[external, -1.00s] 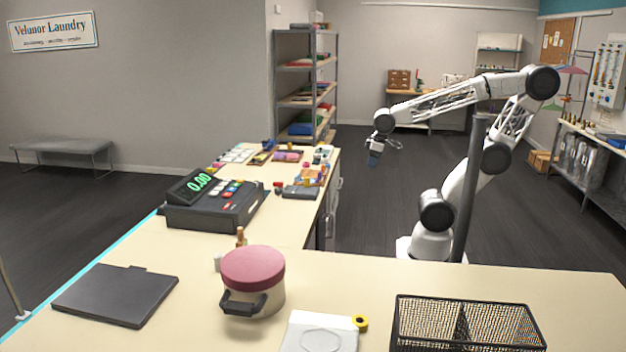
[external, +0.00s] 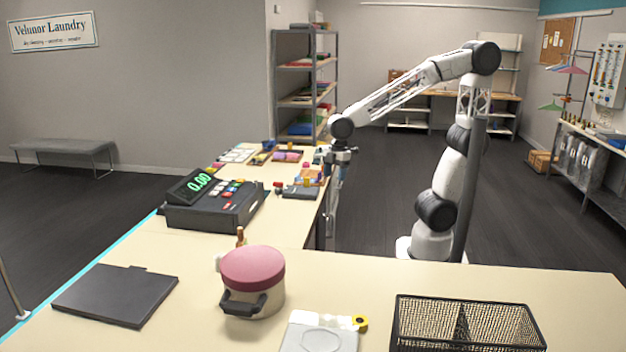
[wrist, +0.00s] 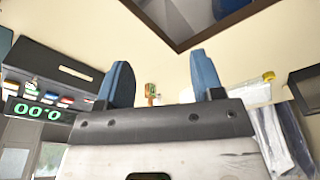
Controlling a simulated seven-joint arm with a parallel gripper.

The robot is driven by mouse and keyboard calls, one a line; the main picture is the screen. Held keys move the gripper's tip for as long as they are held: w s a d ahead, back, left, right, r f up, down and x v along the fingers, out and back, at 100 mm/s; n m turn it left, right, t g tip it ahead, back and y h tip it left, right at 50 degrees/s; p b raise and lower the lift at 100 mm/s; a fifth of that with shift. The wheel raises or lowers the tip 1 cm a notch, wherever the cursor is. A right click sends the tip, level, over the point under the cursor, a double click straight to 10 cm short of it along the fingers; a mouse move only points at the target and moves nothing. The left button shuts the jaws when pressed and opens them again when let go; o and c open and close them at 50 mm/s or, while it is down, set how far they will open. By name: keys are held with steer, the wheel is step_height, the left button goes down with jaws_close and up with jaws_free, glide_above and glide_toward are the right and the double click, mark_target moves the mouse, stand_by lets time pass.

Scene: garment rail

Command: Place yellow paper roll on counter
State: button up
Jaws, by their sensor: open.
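The yellow roll (external: 360,323) sits at the right edge of a white flat item on the near counter (external: 190,335). In the wrist view a small yellow thing (wrist: 268,76), likely the same roll, shows to the right of my fingers, at the edge of something white. My gripper (wrist: 163,72) is open, with its two blue fingers spread and nothing between them. In the external view my gripper (external: 335,185) hangs pointing down beside the side counter, well behind the roll and apart from it; its fingertips are hard to make out there.
A black mesh basket (external: 467,325) stands right of the roll. A beige pot with a red lid (external: 253,272) and a dark flat pad (external: 115,294) are to its left. A register (external: 213,203) and many small items crowd the side counter.

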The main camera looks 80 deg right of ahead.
steer(key=w+a+f+n+g, duration=0.1)
steer(key=a+n, duration=0.2)
steer(key=a, duration=0.4)
steer(key=w+a+f+n, duration=0.2)
steer(key=a+n, duration=0.1)
steer(key=a, duration=0.4)
steer(key=n+g, duration=0.3)
steer(key=n, duration=0.8)
glide_toward(359, 320)
steer(key=shift+d+f+y, duration=0.1)
steer(key=shift+f+y, duration=0.3)
steer(key=shift+f, duration=0.55)
steer(key=shift+x, duration=1.3)
steer(key=shift+s, duration=0.1)
